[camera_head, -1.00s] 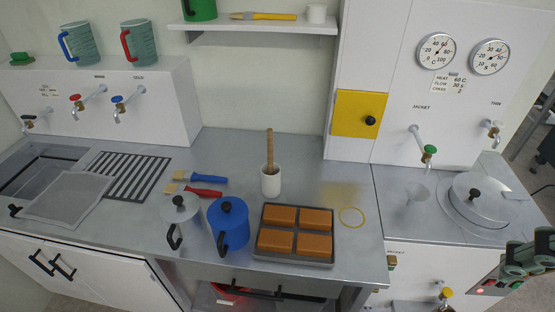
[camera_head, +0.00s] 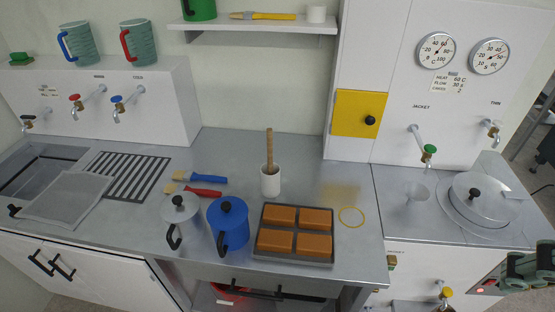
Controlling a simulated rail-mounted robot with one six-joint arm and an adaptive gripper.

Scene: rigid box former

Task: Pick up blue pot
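The blue pot (camera_head: 229,224) stands upright on the grey counter near its front edge. It has a blue lid with a black knob on top and a black handle at its front left. A similar silver pot (camera_head: 182,219) stands close on its left. A green-grey part at the right edge (camera_head: 528,265) looks like part of my arm or gripper, far to the right of the blue pot. Its fingertips cannot be made out, and nothing touches the blue pot.
A dark tray (camera_head: 294,262) with several brown blocks lies just right of the blue pot. Behind are a red brush (camera_head: 204,193), a blue brush (camera_head: 208,180) and a white mortar with a pestle (camera_head: 270,181). A shelf (camera_head: 255,29) overhangs the back. A yellow ring (camera_head: 352,208) lies farther right.

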